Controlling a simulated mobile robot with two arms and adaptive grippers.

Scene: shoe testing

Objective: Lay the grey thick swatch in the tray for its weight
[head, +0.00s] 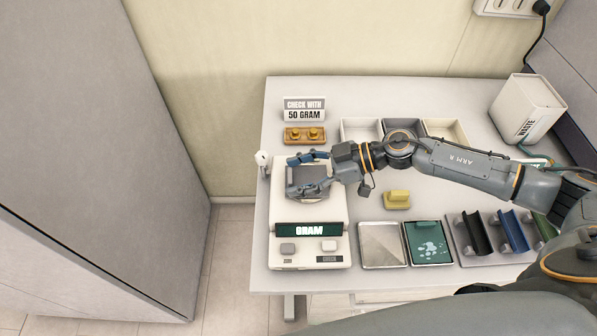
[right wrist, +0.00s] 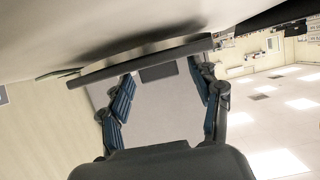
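A grey piece, which looks like the grey thick swatch (head: 309,186), lies on top of the white scale (head: 333,212) at the table's left. A small grey block on it shows between my fingers in the right wrist view (right wrist: 157,72). My right gripper (head: 307,172) reaches in from the right, low over the scale. Its blue-padded fingers (right wrist: 160,95) are spread on both sides of the block, with gaps. A row of open trays, white (head: 347,124), grey (head: 387,123) and cream (head: 464,126), stands at the back, partly hidden by my right arm. My left gripper is out of view.
The scale display reads GRAM. A yellow swatch (head: 397,200) lies right of the scale. A brass weight block (head: 305,136) and a "CHECK WITH 50 GRAM" sign (head: 304,108) stand behind it. Two flat plates and a rack (head: 470,258) line the front; a waste bin (head: 526,108) stands right.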

